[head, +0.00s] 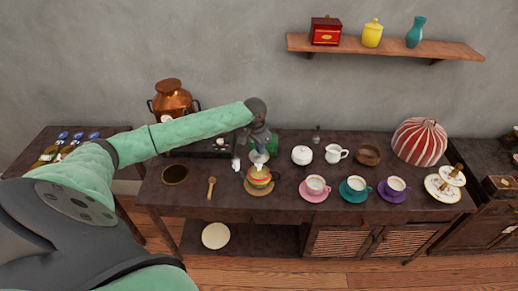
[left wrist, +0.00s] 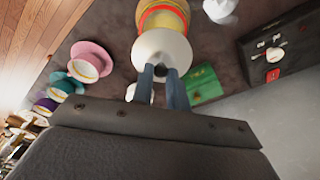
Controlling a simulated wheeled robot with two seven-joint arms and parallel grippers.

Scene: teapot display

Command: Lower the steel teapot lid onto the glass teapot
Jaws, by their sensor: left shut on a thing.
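My left gripper (head: 262,147) is shut on the teapot lid (head: 258,158), a pale round disc; it also shows in the left wrist view (left wrist: 162,46), with its dark knob between the fingertips (left wrist: 161,72). The lid is over the teapot (head: 259,177), which has red, yellow and green bands and stands on a tan round mat (head: 258,190). In the left wrist view the teapot's banded body (left wrist: 164,18) lies just beyond the lid, partly hidden by it. I cannot tell whether the lid touches the teapot's rim. My right gripper is out of view.
A wooden spoon (head: 211,187) lies left of the teapot. A white lidded pot (head: 302,155) and a white jug (head: 335,153) stand to its right, with pink (head: 314,189), teal (head: 355,188) and purple (head: 394,189) cups in front. A green box (left wrist: 204,84) is close behind the gripper.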

